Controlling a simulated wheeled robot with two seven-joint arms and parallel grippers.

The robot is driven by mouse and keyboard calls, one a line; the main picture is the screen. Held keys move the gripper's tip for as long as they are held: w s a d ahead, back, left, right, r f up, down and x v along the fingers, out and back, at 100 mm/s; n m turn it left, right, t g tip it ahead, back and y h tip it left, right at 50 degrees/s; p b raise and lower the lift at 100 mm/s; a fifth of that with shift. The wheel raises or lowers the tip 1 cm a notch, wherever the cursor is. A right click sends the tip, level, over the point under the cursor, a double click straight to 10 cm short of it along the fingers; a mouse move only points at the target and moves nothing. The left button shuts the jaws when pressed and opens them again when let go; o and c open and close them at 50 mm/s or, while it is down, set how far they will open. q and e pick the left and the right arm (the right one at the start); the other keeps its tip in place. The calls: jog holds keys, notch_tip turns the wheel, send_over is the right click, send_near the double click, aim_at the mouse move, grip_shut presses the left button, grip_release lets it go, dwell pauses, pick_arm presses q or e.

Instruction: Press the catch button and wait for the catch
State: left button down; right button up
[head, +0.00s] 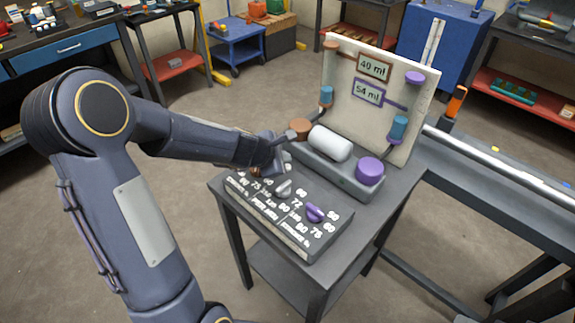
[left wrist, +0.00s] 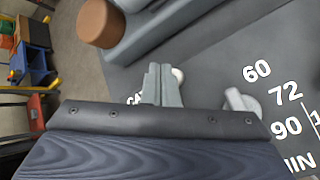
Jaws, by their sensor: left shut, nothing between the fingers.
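My left gripper (head: 275,158) reaches in from the left over the far left part of the dial panel (head: 262,215). In the left wrist view its two fingers (left wrist: 162,85) are together with nothing between them. A small pale round part (left wrist: 178,75) shows just beyond the fingertips; whether they touch it I cannot tell. A grey dial (head: 284,188) and a purple dial (head: 315,212) sit on the panel, and the grey one also shows in the left wrist view (left wrist: 242,101). My right gripper is not in view.
Behind the panel, a grey base (head: 340,180) carries a brown cap (head: 300,128), a white cylinder (head: 330,143) and a purple cap (head: 370,170). A bench with a rail (head: 500,178) is at right.

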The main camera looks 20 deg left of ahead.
pick_arm(q)
jog(key=shift+f, duration=0.15)
dwell(0.3)
jog(key=shift+f+b, duration=0.3)
jog(key=shift+b, duration=0.15)
jog(key=shift+f+b, duration=0.35)
dwell(0.3)
jog(key=shift+r, duration=0.1)
jog(key=shift+r+p, duration=0.7)
jog(key=shift+p, duration=0.1)
jog(key=shift+r, duration=0.1)
notch_tip(320, 180, up, 6)
jog(key=p, duration=0.5)
jog(key=shift+p, duration=0.4)
